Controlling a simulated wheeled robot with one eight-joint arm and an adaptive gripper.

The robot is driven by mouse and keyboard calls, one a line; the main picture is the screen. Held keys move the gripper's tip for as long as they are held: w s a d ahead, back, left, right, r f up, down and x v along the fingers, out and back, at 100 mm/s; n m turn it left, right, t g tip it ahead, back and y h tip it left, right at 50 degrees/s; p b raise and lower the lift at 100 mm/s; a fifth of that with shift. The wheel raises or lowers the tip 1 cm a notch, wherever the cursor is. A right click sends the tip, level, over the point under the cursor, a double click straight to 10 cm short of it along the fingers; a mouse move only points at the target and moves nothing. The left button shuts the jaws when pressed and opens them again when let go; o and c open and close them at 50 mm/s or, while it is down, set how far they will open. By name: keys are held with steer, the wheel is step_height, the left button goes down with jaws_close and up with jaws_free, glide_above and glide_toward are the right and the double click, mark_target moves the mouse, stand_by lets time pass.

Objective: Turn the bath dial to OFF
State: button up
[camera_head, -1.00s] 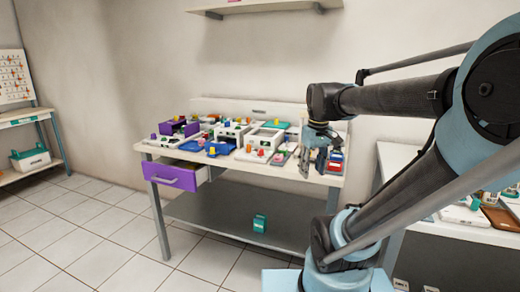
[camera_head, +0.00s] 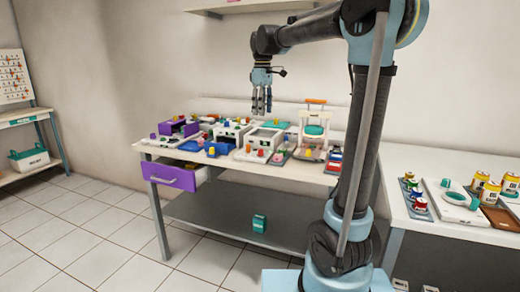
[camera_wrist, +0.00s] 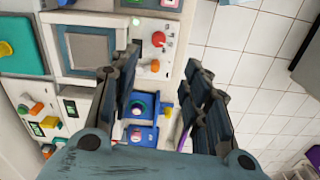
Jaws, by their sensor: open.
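My gripper (camera_head: 262,108) hangs above the back of the cluttered table, its fingers pointing down, empty and apart from everything. In the wrist view its two fingers (camera_wrist: 161,68) are spread wide. Beyond and between the fingertips is a white device with a square grey recess (camera_wrist: 90,48). On that device's panel are a red round dial (camera_wrist: 158,39) with small marks around it and an orange knob (camera_wrist: 154,66). The red dial looks like the bath dial, but its label and setting are too small to read. The device also shows in the head view (camera_head: 267,138).
A blue tray (camera_wrist: 140,136) with a dial lies below the panel in the wrist view. The purple drawer (camera_head: 172,175) stands open at the table's front left. Air above the table is free.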

glide_toward(260, 152)
steer(key=f, duration=0.2)
steer(key=w+f, duration=0.1)
steer(key=f, duration=0.5)
steer(key=shift+w, duration=0.25)
steer(key=shift+c, duration=0.5)
jaws_close()
